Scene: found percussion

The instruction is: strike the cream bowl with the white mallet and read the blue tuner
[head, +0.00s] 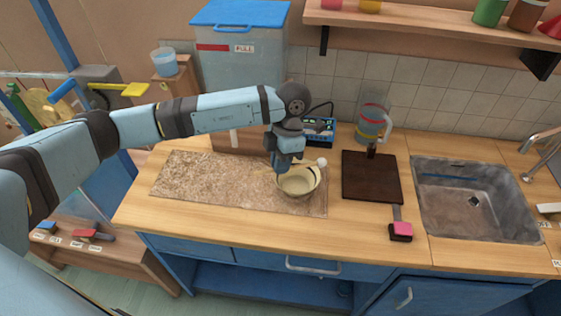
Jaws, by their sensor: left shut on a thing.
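The cream bowl (298,183) stands upright on the speckled mat on the counter. The white mallet's round head (321,162) shows at the bowl's far right rim; I cannot tell whether it touches. My left gripper (281,166) points down at the bowl's far left rim and is shut on the mallet's thin handle, which is mostly hidden by the gripper and bowl. The blue tuner (320,131) stands behind the bowl, partly hidden by my left arm; its screen is too small to read. My right gripper is not in view.
The mat (190,180) is clear left of the bowl. A clear jug (371,122) stands behind the board. A large bin (240,70) stands behind my arm.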

